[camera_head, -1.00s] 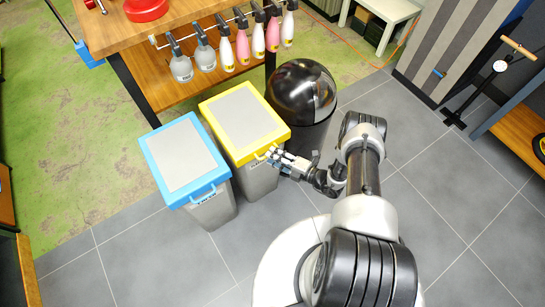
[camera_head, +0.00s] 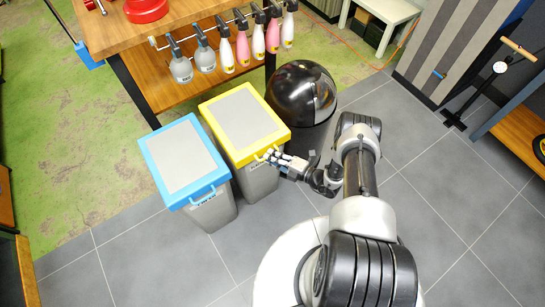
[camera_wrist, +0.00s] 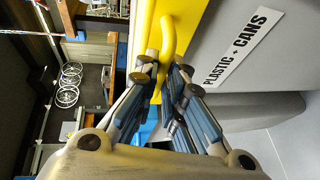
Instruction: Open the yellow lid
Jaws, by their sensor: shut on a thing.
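The yellow lid (camera_head: 207,106) is down on a grey bin (camera_head: 259,181), with a grey panel in its top. A yellow handle stands out at its front edge; it also shows in the wrist view (camera_wrist: 168,38). My gripper (camera_head: 268,156) is at the front of the lid. In the wrist view its two fingers (camera_wrist: 161,75) are shut on the handle, one on each side. The bin front carries a label reading "PLASTIC + CANS" (camera_wrist: 243,50). The fingers hide part of the handle.
A bin with a blue lid (camera_head: 154,155) stands close on the left. A black round bin (camera_head: 302,92) stands just right and behind. A wooden workbench (camera_head: 112,38) with several hanging spray bottles (camera_head: 243,47) is behind. The tiled floor (camera_head: 160,260) in front is clear.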

